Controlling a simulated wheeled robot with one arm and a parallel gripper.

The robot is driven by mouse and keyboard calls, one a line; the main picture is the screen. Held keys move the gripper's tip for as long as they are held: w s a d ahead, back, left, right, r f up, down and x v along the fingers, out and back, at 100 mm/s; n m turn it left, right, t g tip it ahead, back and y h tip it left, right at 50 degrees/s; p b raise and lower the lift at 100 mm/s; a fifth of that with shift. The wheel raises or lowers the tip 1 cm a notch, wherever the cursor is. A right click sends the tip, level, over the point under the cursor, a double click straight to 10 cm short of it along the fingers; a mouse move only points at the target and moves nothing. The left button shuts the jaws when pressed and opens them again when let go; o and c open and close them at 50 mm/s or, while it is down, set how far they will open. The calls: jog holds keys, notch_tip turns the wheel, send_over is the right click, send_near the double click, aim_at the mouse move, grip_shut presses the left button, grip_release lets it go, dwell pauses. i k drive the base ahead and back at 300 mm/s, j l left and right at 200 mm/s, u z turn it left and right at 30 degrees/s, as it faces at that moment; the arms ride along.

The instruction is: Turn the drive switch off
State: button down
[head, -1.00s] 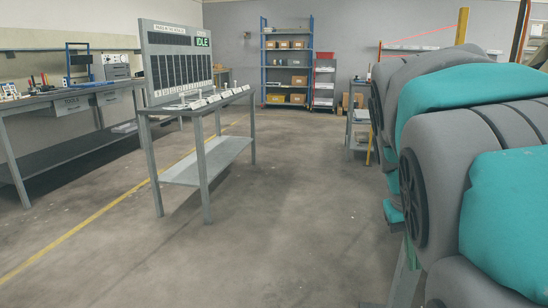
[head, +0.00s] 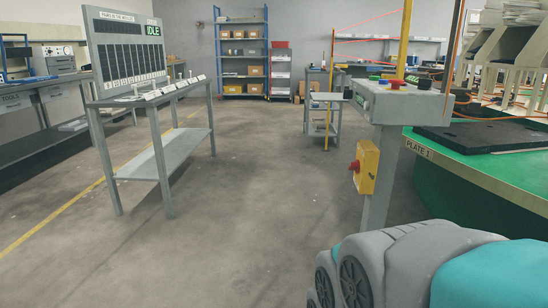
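A yellow box (head: 367,167) with a red knob (head: 354,165) on its left side is fixed to the grey post of a control console. It looks like a switch, but I cannot read a label or tell its position. The console top (head: 403,101) carries a red mushroom button (head: 397,84) and green, blue and other small controls. My grey and teal arm fills the lower right, in front of the console's foot. My gripper is not in view.
Blue shelving (head: 241,60) and a small grey stand (head: 322,113) are at the back. The concrete floor (head: 250,220) between bench and console is clear.

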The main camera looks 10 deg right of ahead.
aim_at(355, 166)
jog(key=i+j, duration=0.15)
jog(key=i, duration=0.3)
jog(key=i+j+z, duration=0.1)
jog(key=i, duration=0.4)
